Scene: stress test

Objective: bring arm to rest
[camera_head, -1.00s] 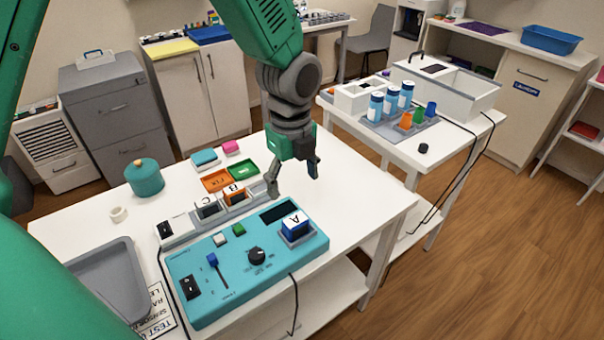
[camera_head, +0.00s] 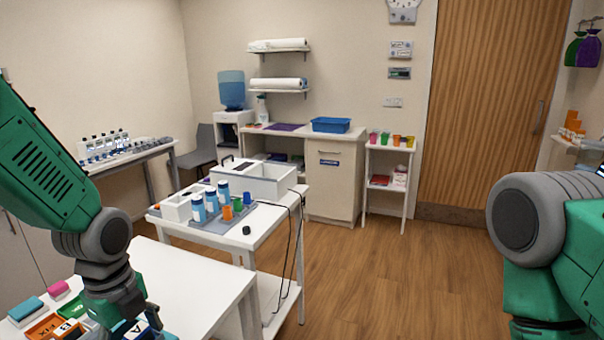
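My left gripper (camera_head: 140,329) points down over the white table (camera_head: 195,285). Its fingertips are at or beyond the bottom edge, so its opening is unclear. A block marked A (camera_head: 134,331) shows partly behind it. My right arm (camera_head: 540,225) is at the right edge, with a grey joint and green links. Its gripper is not visible.
Orange tray (camera_head: 42,328), pink block (camera_head: 59,289) and teal block (camera_head: 25,309) are at lower left. A side table (camera_head: 262,228) holds a white box (camera_head: 255,180) and several blue-and-white bottles (camera_head: 211,200). The wooden floor (camera_head: 400,270) is open ahead.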

